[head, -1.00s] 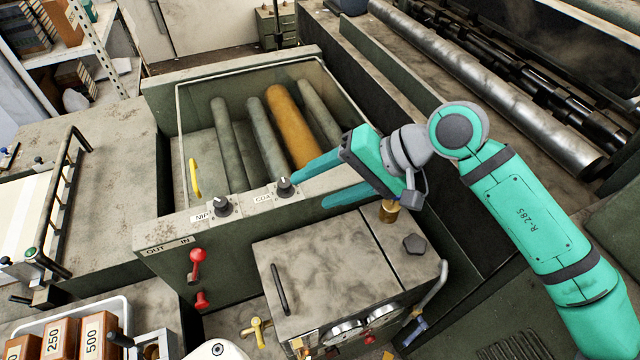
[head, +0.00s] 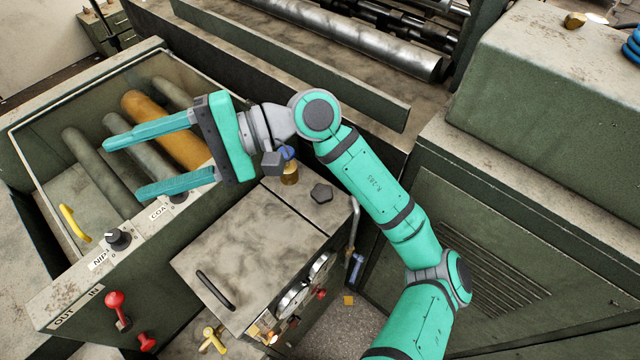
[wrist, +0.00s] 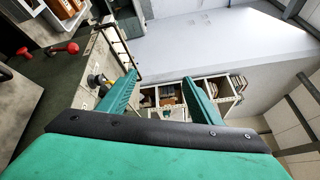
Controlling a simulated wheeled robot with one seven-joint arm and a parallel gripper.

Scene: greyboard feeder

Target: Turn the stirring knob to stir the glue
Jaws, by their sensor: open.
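A dark lobed knob (head: 321,193), with no readable label, sits on the right part of the top of the grey metal box (head: 235,250), which looks like the glue tank. It is the likeliest stirring knob. My gripper (head: 122,168) is open and empty, its teal fingers pointing left over the roller trough, up and left of that knob and apart from it. One finger partly covers the COA knob (head: 178,197). In the wrist view the spread fingers (wrist: 160,77) have nothing between them; the lobed knob does not show there.
A brass cylinder (head: 289,174) stands just left of the lobed knob, below my wrist. The NIP knob (head: 118,238), a yellow handle (head: 74,223) and red levers (head: 115,302) are at left. A green cabinet (head: 520,190) stands at right. The box has a black handle (head: 213,288).

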